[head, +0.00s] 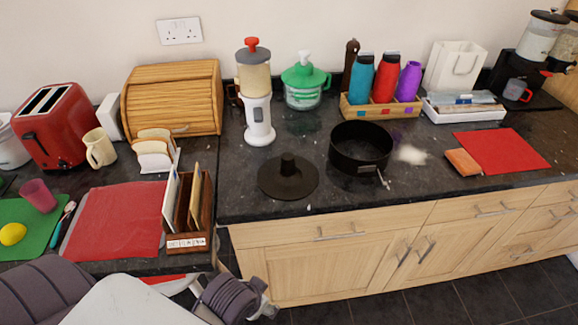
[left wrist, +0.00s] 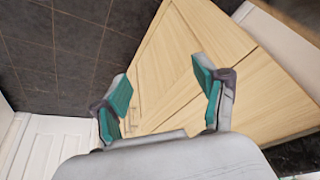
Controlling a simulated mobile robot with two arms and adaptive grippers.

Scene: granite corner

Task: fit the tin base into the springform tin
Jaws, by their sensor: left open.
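The tin base (head: 272,184) is a flat dark disc with a short raised stub in its middle. It lies on the granite worktop near the front edge, in the middle of the head view. The springform tin (head: 358,160) is a black round ring standing just to its right and slightly farther back, with a metal clasp at its front right. The two are apart. My left gripper (left wrist: 163,88) is open and empty in the left wrist view, with cupboard fronts and floor beyond it, below the worktop. My right gripper is not in view.
A wooden letter rack (head: 207,213) stands left of the base at the worktop corner. A white-and-red dispenser (head: 258,112) and a green-lidded jug (head: 305,92) stand behind. A bottle crate (head: 382,108) is behind the tin. A pale smudge (head: 411,155) lies right of the tin.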

